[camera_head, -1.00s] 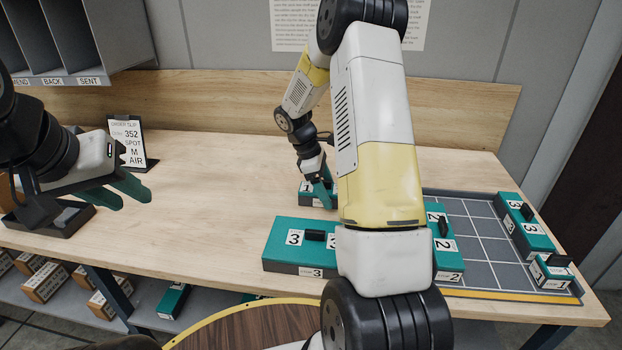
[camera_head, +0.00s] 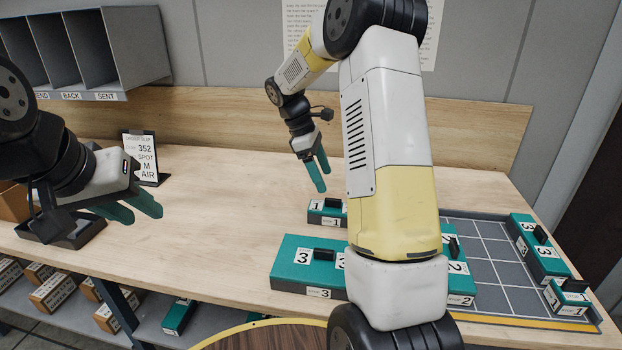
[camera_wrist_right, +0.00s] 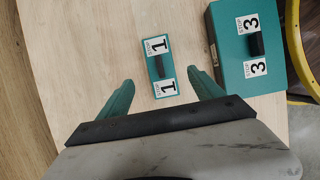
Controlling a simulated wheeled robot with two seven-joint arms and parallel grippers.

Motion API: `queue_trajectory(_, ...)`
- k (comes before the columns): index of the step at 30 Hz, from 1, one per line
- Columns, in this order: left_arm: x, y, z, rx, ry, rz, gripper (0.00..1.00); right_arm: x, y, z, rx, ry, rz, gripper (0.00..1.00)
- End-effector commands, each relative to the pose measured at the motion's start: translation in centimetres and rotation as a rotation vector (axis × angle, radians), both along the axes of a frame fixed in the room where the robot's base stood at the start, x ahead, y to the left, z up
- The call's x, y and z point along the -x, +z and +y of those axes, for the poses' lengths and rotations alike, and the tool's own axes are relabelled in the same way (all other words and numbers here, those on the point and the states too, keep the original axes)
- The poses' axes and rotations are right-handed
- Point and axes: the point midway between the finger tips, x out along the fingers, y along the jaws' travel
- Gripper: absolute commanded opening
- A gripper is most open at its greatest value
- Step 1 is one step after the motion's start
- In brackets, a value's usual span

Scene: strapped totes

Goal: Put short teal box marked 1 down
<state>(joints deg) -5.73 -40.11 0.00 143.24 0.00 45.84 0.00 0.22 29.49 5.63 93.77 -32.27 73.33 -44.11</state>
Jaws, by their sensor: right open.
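The short teal box marked 1 (camera_head: 327,212) stands upright on the wooden table, behind the larger teal box marked 3 (camera_head: 308,267). Part of it is hidden behind my right arm in the head view. In the right wrist view the box marked 1 (camera_wrist_right: 158,67) lies beyond and between the fingertips, apart from them. My right gripper (camera_head: 317,175) is open and empty, raised above the box. Its teal fingers also show in the right wrist view (camera_wrist_right: 163,93). My left gripper (camera_head: 133,208) is over the table's left side, with its two fingers apart and nothing between them.
A grey gridded tray (camera_head: 487,256) on the right holds teal boxes marked 2 (camera_head: 458,268) and 3 (camera_head: 538,248). An order slip stand (camera_head: 142,158) stands at the back left. The middle left of the table is clear. A lower shelf holds several boxes.

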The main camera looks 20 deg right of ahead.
Motion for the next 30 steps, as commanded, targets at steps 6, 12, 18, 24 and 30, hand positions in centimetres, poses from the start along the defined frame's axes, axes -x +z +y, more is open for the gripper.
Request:
queue_trajectory(6,0.0,0.0,0.0,0.0,0.0,0.0,0.33,3.1,4.6,1.2,-0.059,-0.121,-0.135,0.76)
queue_trajectory(12,0.0,0.0,0.0,0.0,0.0,0.0,0.33,9.7,10.0,3.4,-0.201,-0.365,-0.353,0.76)
queue_trajectory(18,0.0,0.0,0.0,0.0,0.0,0.0,0.33,16.7,13.0,5.6,-0.386,-0.631,-0.544,0.76)
queue_trajectory(24,0.0,0.0,0.0,0.0,0.0,0.0,0.33,22.3,13.7,7.6,-0.577,-0.869,-0.672,0.76)
queue_trajectory(30,0.0,0.0,0.0,0.0,0.0,0.0,0.33,24.7,13.5,8.6,-0.684,-0.991,-0.719,0.76)
